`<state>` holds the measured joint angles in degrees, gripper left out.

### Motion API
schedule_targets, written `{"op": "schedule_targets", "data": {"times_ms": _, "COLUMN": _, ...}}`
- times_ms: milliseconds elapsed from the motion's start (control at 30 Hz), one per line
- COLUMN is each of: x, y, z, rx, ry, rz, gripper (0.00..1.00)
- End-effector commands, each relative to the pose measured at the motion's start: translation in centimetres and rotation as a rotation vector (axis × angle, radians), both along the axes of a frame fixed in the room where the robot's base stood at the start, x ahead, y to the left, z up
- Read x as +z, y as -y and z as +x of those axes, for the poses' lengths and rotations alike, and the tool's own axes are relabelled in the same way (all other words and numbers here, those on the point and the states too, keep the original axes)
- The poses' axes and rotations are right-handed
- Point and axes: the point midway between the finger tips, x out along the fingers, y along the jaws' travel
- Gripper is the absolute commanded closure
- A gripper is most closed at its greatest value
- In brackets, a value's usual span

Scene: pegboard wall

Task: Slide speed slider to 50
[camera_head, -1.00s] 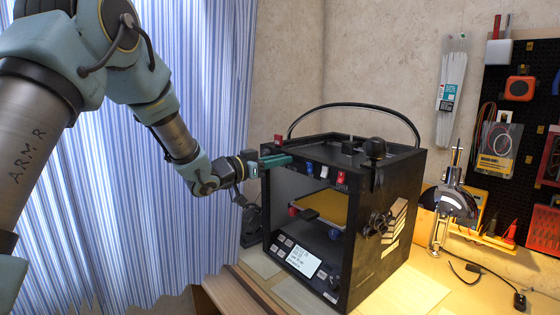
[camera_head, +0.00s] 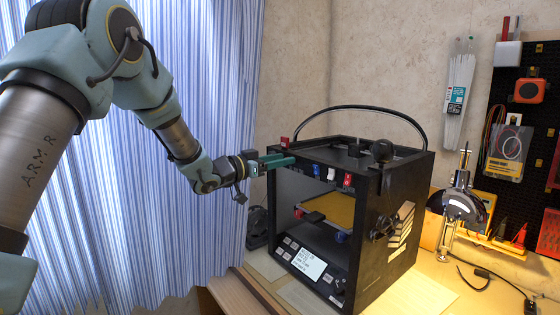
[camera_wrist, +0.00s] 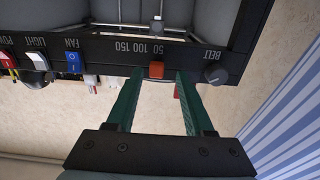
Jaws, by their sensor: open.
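The speed slider is a small orange-red knob (camera_wrist: 156,70) on the black front panel of a 3D printer (camera_head: 387,215). In the wrist view the panel looks upside down, and the knob sits by the middle of the 50 100 150 scale (camera_wrist: 150,48). My gripper (camera_wrist: 158,77) is open, with one green finger on each side of the knob and a gap visible on both sides. In the head view my gripper (camera_head: 285,161) reaches the printer's top left front edge, and its fingers hide the slider there.
A blue FAN switch (camera_wrist: 73,62) is beside the slider on one side, and a dark BELT knob (camera_wrist: 214,74) on the other. White LIGHT (camera_head: 332,173) and red POWER (camera_head: 347,180) switches are farther along the panel. A striped curtain (camera_head: 215,110) hangs behind my arm.

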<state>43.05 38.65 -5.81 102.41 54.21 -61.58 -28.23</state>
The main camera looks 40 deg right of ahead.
Motion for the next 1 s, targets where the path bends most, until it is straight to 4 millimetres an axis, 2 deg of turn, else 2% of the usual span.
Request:
{"op": "schedule_targets", "data": {"times_ms": 167, "x": -0.3, "y": -1.6, "z": 0.2, "rx": 0.002, "ry": 0.001, "rz": 0.001, "gripper": 0.47}}
{"op": "schedule_targets", "data": {"times_ms": 400, "x": -0.3, "y": -6.3, "z": 0.5, "rx": 0.004, "ry": 0.001, "rz": -0.001, "gripper": 0.47}}
{"op": "schedule_targets", "data": {"times_ms": 600, "x": -0.2, "y": -9.5, "z": 0.7, "rx": 0.003, "ry": 0.002, "rz": -0.001, "gripper": 0.47}}
{"op": "schedule_targets", "data": {"times_ms": 800, "x": 0.0, "y": -10.7, "z": 0.7, "rx": 0.001, "ry": 0.001, "rz": 0.000, "gripper": 0.47}}
{"op": "schedule_targets", "data": {"times_ms": 1000, "x": 0.0, "y": -10.8, "z": 0.7, "rx": 0.001, "ry": 0.000, "rz": 0.000, "gripper": 0.47}}
